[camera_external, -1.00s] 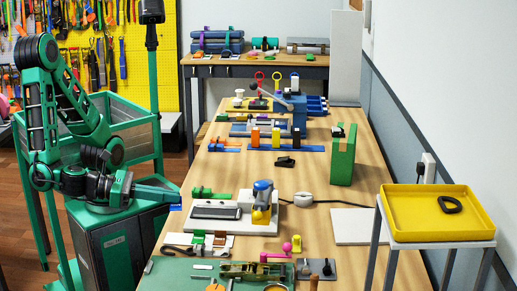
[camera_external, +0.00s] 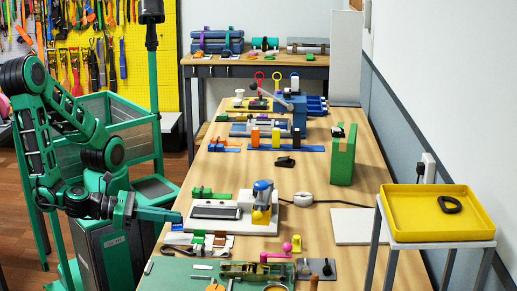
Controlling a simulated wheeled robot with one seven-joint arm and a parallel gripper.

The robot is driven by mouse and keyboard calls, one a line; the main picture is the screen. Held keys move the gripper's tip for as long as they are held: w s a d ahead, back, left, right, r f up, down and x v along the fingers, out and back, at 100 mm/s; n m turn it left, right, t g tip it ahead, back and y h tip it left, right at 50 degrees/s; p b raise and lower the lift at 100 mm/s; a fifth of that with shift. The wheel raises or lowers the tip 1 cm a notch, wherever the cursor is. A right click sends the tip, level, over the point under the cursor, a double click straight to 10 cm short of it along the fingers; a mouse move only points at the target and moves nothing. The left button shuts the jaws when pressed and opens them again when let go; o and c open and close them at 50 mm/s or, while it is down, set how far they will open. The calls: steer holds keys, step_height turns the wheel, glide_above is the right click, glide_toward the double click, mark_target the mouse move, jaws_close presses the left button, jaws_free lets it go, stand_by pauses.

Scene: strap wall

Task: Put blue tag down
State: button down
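The blue tag (camera_external: 177,227) is a small blue piece right below the green fingertips of my gripper (camera_external: 175,216). It hangs from the fingertips, and my gripper appears shut on it. The tag is at the left edge of the long wooden table, just above and left of a white strip (camera_external: 183,240) with brown and green pieces. The view is too small to tell whether the tag touches the table.
A green mat (camera_external: 170,275) lies in front. Bare wood (camera_external: 340,262) shows at the table's right. A yellow tray (camera_external: 415,222) stands far right.

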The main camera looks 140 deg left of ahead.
mark_target(170, 235)
steer(key=shift+f, duration=1.7)
steer(key=shift+f, duration=0.15)
steer(key=c, duration=2)
jaws_free()
steer(key=shift+c, duration=0.2)
